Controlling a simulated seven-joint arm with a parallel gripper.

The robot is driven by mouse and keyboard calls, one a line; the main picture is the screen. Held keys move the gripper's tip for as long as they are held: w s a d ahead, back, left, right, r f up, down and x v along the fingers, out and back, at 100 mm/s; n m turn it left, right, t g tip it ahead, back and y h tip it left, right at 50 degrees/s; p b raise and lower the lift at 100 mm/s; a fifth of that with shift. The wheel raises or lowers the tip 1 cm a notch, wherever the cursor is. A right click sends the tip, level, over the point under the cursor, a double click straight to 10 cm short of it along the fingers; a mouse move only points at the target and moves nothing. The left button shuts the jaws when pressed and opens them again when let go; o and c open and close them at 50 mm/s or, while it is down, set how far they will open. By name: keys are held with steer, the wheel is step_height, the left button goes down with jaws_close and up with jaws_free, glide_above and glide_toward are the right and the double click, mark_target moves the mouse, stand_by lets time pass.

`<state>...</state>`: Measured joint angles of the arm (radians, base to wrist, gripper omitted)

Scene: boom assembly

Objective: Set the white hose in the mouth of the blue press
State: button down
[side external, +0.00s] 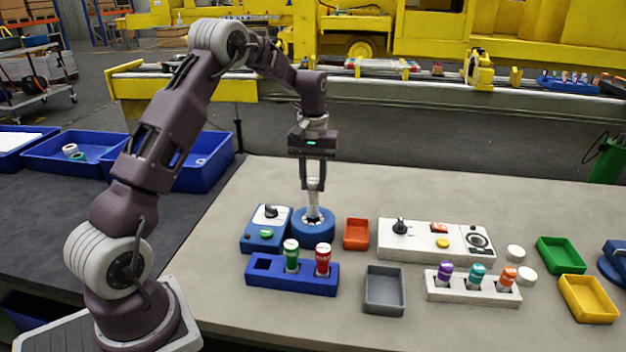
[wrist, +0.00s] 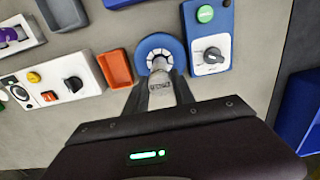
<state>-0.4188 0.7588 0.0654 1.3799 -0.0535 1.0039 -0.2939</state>
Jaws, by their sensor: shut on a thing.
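The white hose (side external: 313,203) stands close to upright, held between the fingers of my gripper (side external: 316,184), which is shut on it. Its lower end is at the centre of the round blue press (side external: 314,228). In the wrist view the hose (wrist: 160,92) runs from between my gripper's fingertips (wrist: 161,88) to the press mouth, ringed by pale segments inside the blue ring (wrist: 146,47). The lower end looks within or right at the mouth; how deep it sits cannot be told. The blue control box (side external: 266,228) with a knob and green button stands left of the press.
A blue rack (side external: 291,274) with green and red hoses stands in front of the press. An orange tray (side external: 356,234) sits close on the right, with a white control panel (side external: 436,240) beyond it. A grey tray (side external: 384,290) lies nearer the front.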

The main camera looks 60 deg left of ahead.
mark_target(313, 199)
steer(key=shift+f, duration=0.55)
stand_by(0.5)
steer(key=shift+f, duration=2.3)
steer(key=c, duration=1)
jaws_free()
steer(key=shift+o, duration=0.2)
step_height(313, 199, up, 7)
steer(key=shift+f, duration=0.1)
